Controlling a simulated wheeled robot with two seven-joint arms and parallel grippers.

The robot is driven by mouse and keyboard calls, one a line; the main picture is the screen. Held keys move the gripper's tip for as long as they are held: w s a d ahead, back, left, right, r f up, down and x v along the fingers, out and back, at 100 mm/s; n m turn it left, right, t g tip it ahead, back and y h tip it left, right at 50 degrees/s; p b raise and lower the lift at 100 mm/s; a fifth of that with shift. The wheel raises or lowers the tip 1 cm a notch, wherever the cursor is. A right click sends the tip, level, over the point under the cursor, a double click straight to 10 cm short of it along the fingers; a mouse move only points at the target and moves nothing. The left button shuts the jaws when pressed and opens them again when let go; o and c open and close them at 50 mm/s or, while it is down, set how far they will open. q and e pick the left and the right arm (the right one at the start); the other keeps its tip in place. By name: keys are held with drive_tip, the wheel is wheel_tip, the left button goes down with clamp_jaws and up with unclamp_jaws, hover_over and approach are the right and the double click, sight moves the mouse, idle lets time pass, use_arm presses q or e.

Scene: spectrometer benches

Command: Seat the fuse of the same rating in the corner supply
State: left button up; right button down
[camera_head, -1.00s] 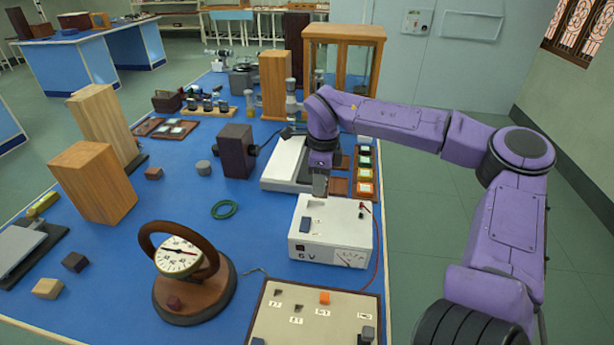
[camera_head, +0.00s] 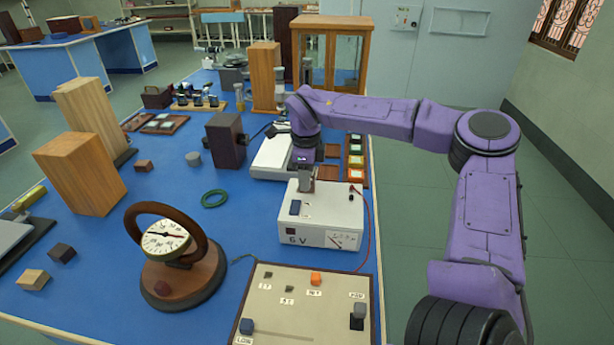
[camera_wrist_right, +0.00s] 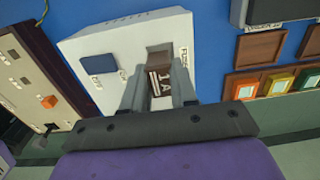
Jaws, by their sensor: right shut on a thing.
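The corner supply (camera_head: 318,232) is a white box marked 6 V, with a dial on its front and a dark blue block on top. My right gripper (camera_head: 306,184) is at the back of its top face, pointing down. In the right wrist view, my right gripper (camera_wrist_right: 160,92) is shut on a dark brown fuse (camera_wrist_right: 161,80) with white marking that looks like 1 A. The fuse is over or at the supply's top (camera_wrist_right: 120,42); whether it is in a socket I cannot tell. My left gripper is not in view.
Brown trays with orange, yellow and green pieces (camera_wrist_right: 278,82) lie beside the supply; one brown tray (camera_wrist_right: 258,50) looks empty. A beige panel (camera_head: 295,300) is in front. A round dial instrument (camera_head: 170,250) stands left. A red wire runs along the supply's right side.

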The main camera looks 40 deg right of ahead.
drive_tip(key=shift+s+f, duration=0.2)
drive_tip(key=shift+f, duration=0.35)
drive_tip(key=c, duration=0.9)
unclamp_jaws()
drive_tip(key=shift+c, duration=0.2)
drive_tip(key=shift+o, duration=0.7)
drive_tip(key=shift+w+a+f, duration=0.1)
drive_tip(key=shift+w+f, duration=0.05)
drive_tip(key=shift+w, duration=0.05)
drive_tip(key=shift+w+d, duration=0.1)
drive_tip(key=shift+d, duration=0.2)
drive_tip(key=shift+r, duration=0.2)
wheel_tip(320, 180, up, 10)
drive_tip(key=shift+r, duration=0.15)
